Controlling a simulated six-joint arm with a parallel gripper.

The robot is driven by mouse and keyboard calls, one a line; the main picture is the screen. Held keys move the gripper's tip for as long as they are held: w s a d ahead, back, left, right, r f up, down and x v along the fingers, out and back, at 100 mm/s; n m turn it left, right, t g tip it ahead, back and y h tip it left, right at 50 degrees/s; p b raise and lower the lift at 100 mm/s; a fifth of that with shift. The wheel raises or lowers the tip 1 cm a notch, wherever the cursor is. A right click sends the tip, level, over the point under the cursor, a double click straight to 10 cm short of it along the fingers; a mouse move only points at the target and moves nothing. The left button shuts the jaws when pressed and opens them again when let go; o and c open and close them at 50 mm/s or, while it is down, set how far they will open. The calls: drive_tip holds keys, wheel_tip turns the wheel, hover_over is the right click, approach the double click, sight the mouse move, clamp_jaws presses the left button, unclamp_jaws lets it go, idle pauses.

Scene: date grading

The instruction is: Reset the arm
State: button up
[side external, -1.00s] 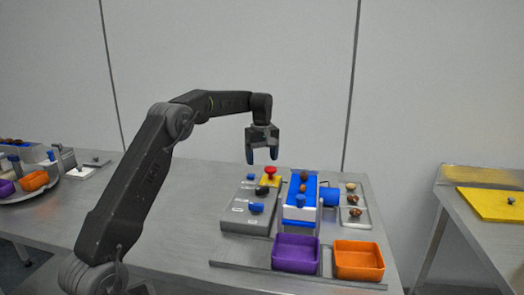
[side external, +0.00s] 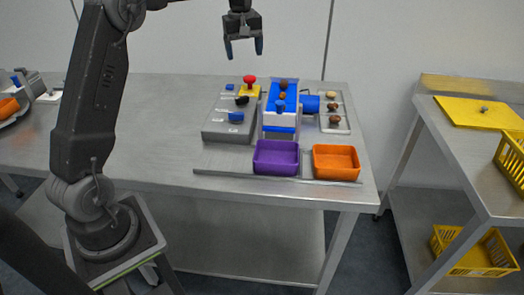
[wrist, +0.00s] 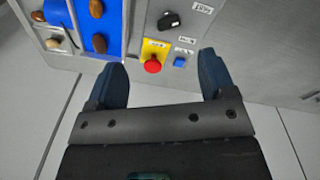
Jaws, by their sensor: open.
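My gripper (side external: 244,48) is open and empty, pointing down. In the side external view it hangs in the air above the back of the grey control box (side external: 222,130), apart from it. In the wrist view the two blue fingers stand wide apart, and nothing is between the fingertips (wrist: 162,72). A red mushroom button (side external: 249,79) on a yellow plate lies beyond the fingers; it also shows in the wrist view (wrist: 152,66). The upper part of my arm is cut off by the top of the side external view.
A blue belt (side external: 272,104) carries brown dates, with a metal tray (side external: 345,124) of dates at its right. A purple bin (side external: 276,170) and an orange bin (side external: 336,175) stand in front, looking empty. The steel table (side external: 150,150) is clear left of the control box.

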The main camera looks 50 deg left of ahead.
drive_tip(key=s+d+r+m+t, duration=0.1)
drive_tip(key=s+d+r+m, duration=0.25)
drive_tip(key=s+d, duration=0.35)
drive_tip(key=s+d+r+m+t, duration=0.1)
drive_tip(key=s+d+r+m, duration=0.1)
drive_tip(key=s+d+m, duration=0.35)
drive_tip(key=s+d+f+m+t, duration=0.1)
drive_tip(key=s+d+f+m, duration=0.1)
drive_tip(key=s+d, duration=0.3)
drive_tip(key=s+d+f+m+t, duration=0.1)
drive_tip(key=s+d+f+m, duration=0.2)
drive_tip(key=s, duration=0.8)
wheel_tip(320, 180, down, 2)
drive_tip(key=shift+d+t, duration=0.4)
drive_tip(key=shift+d, duration=0.8)
